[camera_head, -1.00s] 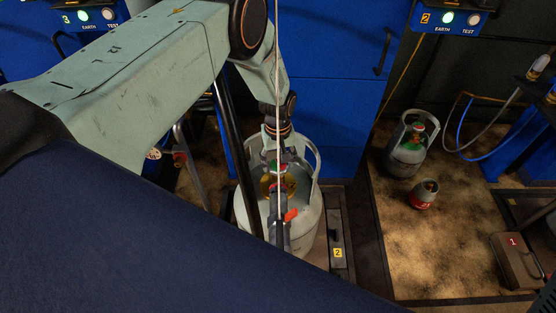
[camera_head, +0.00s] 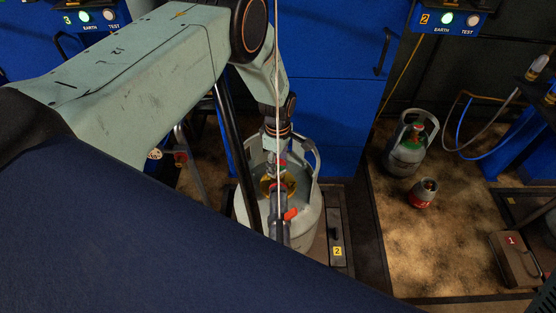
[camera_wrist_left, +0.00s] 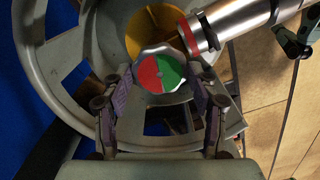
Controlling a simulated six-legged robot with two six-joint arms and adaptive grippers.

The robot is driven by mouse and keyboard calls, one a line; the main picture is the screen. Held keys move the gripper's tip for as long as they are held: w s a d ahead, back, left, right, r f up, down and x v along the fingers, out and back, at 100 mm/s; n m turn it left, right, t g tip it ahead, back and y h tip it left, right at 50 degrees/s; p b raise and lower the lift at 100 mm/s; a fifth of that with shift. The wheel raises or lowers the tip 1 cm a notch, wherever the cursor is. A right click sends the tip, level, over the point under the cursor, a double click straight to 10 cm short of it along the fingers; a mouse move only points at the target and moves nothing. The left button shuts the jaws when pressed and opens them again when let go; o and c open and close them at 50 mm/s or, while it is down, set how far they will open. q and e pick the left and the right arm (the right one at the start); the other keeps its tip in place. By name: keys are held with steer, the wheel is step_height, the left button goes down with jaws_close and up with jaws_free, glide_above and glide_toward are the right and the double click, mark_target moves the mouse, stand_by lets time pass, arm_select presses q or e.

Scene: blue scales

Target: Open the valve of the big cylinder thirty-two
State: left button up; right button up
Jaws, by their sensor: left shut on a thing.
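The big grey cylinder (camera_head: 308,215) stands upright on the scale marked 2, with a collar around its top. It also fills the wrist view, where its pale collar (camera_wrist_left: 40,75) curves around the valve. The valve's round knob (camera_wrist_left: 160,73), red on one half and green on the other, sits between the fingers of my left gripper (camera_wrist_left: 160,82). The left gripper is shut on this knob, one finger at each side. In the head view my left gripper (camera_head: 280,165) reaches down inside the collar and partly hides the valve. My right gripper is not in view.
A silver connector with a red ring (camera_wrist_left: 205,35) is beside the knob. The scale's yellow number 2 plate (camera_head: 337,251) is at the front right. A smaller grey cylinder (camera_head: 404,157) and a small red-grey one (camera_head: 423,193) stand right. A blue cabinet (camera_head: 325,90) is behind.

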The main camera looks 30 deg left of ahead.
mark_target(278, 164)
arm_select(q)
steer(key=shift+w+a+r+n, duration=0.1)
steer(key=shift+w+r+n, duration=0.1)
steer(key=shift+n, duration=0.5)
steer(key=o, duration=0.9)
steer(key=shift+c, duration=0.2)
steer(key=o, duration=0.3)
steer(key=shift+s+f, duration=0.1)
steer(key=shift+s, duration=0.05)
step_height(278, 164, up, 12)
